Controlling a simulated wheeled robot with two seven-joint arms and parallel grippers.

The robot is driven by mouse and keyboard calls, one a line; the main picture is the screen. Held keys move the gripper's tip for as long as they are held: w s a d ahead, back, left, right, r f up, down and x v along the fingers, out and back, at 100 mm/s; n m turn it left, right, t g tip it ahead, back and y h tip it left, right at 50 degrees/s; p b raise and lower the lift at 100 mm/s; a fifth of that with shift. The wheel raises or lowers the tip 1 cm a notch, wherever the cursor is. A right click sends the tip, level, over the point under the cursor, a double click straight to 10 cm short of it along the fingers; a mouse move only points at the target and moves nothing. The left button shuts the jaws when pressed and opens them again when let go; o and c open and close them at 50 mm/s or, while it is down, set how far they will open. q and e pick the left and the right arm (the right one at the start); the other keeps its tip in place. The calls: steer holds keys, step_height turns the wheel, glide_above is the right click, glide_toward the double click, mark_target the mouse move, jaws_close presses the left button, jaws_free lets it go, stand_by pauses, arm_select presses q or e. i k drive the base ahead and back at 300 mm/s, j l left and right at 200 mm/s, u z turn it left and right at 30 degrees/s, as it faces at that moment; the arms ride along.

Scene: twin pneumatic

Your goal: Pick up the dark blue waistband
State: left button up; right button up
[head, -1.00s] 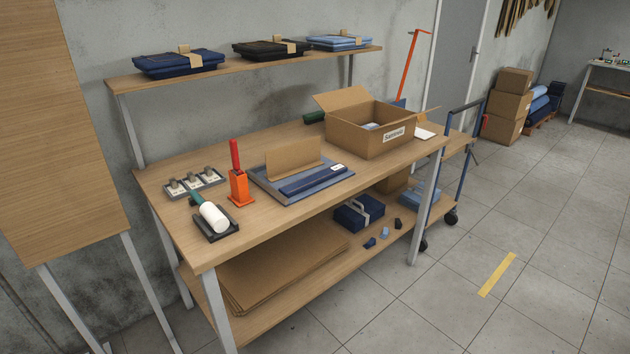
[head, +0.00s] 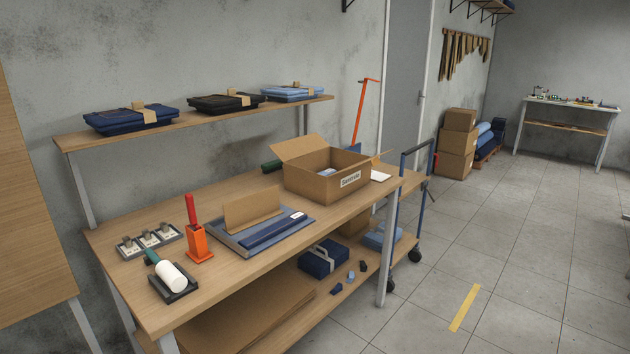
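A dark blue waistband (head: 271,230) lies as a long flat strip on a grey-blue tray (head: 232,243) on the workbench, with a small white label near its right end. A brown cardboard piece (head: 252,207) stands upright behind it on the same tray. Neither of my grippers shows in the head view.
An open cardboard box (head: 328,186) stands on the workbench (head: 140,297) to the right. An orange holder with a red handle (head: 198,240), a white roller (head: 172,277) and small metal fixtures (head: 148,239) are to the left. Floor (head: 520,270) is clear at right.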

mark_target(253, 240)
steer(key=i+z, duration=0.1)
steer(key=i, duration=0.4)
steer(key=i+j+z, duration=0.15)
steer(key=i, duration=0.4)
